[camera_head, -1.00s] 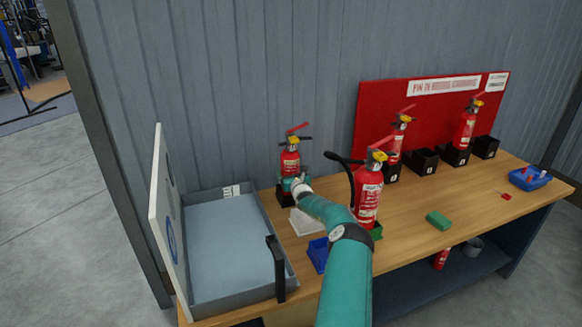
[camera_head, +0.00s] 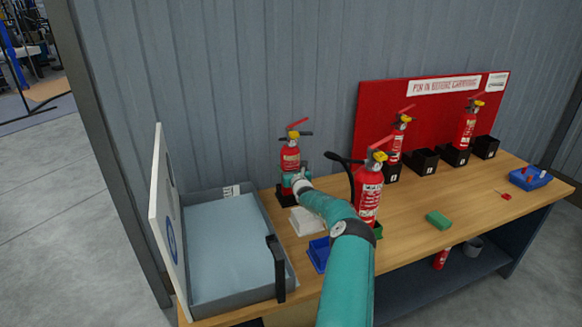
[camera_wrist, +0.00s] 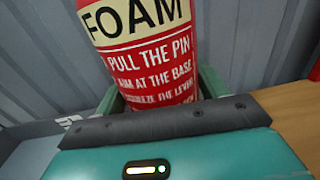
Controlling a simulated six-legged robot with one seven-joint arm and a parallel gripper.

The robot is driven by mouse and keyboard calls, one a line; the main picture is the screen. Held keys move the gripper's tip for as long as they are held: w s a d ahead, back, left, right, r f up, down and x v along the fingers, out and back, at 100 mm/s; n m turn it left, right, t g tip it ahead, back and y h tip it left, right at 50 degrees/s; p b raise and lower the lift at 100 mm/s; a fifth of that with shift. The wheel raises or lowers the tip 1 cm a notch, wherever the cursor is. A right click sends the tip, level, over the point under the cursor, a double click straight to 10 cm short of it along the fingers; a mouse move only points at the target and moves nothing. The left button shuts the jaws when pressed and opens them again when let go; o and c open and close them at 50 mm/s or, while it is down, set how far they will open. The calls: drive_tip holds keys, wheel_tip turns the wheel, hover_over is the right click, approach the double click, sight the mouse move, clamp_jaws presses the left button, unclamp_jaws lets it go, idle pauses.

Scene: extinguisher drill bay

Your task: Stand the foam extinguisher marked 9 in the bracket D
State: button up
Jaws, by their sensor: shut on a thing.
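A red extinguisher (camera_head: 290,157) with a yellow collar and red lever stands upright at the back, beside the grey case. My gripper (camera_head: 294,183) is shut around its lower body. The wrist view shows its FOAM label (camera_wrist: 140,45) between the green fingers; no number is readable. A black holder (camera_head: 286,197) is at its foot, and the arm partly hides the gap. Black brackets line the red board: two hold extinguishers, and the second from left (camera_head: 423,162) and the far right one (camera_head: 486,147) look empty. Their letters are too small to read.
A larger extinguisher (camera_head: 368,194) with a black hose stands right of my arm. The open grey case (camera_head: 225,250) is at left. A blue tray (camera_head: 319,254), a white item (camera_head: 306,221), a green block (camera_head: 438,221) and a blue bin (camera_head: 529,179) lie on the bench.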

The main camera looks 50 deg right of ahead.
sight(291, 157)
drive_tip(key=shift+r, duration=2.55)
drive_tip(key=shift+s, duration=0.15)
